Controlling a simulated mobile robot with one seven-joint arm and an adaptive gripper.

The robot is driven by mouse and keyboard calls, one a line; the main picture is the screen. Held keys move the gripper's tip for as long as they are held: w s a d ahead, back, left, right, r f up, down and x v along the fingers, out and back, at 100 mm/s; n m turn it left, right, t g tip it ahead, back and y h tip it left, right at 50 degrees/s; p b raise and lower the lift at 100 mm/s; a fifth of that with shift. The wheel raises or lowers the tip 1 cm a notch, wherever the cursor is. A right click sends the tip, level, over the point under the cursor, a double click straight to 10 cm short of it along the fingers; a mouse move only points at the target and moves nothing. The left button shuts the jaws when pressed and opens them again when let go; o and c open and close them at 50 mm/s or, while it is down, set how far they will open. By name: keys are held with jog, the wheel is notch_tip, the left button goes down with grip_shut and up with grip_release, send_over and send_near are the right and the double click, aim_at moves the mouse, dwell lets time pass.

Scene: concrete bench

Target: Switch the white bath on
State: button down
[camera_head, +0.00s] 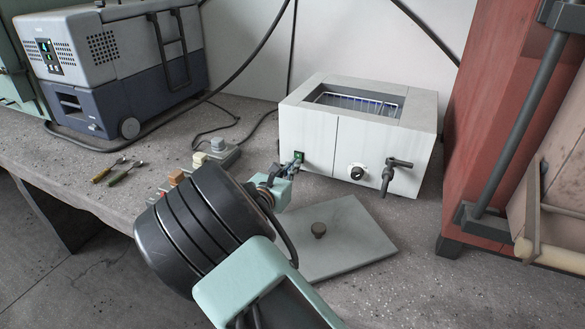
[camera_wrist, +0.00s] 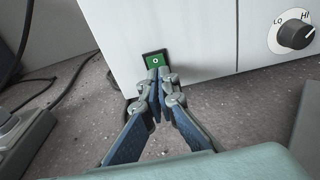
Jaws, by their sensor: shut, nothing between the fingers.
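The white bath (camera_head: 307,135) is a box on the bench with an open top and a wire rack (camera_head: 355,103) inside. Its front has a green switch (camera_head: 299,156) at lower left, a dial (camera_head: 357,171) and a dark tap (camera_head: 393,175). In the wrist view the switch (camera_wrist: 155,60) shows a white "O" in a black frame. My gripper (camera_head: 296,160) is at the switch. In the wrist view my gripper (camera_wrist: 158,78) is shut and empty, its fingertips just below the "O", overlapping the switch's lower part. I cannot tell whether they touch it.
A grey lid (camera_head: 345,245) with a knob lies on the bench before the bath. A cooler-like unit (camera_head: 110,60) stands at back left, with two small tools (camera_head: 118,172) nearby. A grey box with a cable (camera_head: 218,152) sits left of my arm. A red cabinet (camera_head: 495,110) stands at right.

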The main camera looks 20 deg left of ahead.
aim_at(299, 131)
jog(key=shift+w+d+f, duration=0.15)
jog(key=shift+w+f, duration=0.25)
jog(key=shift+f, duration=0.05)
jog(key=shift+t+b, duration=0.4)
jog(key=shift+b, duration=0.3)
jog(key=shift+w+r, duration=0.1)
jog(key=shift+r, duration=0.45)
jog(key=r, duration=0.9)
jog(key=shift+s+r, duration=0.15)
jog(key=shift+s, duration=0.05)
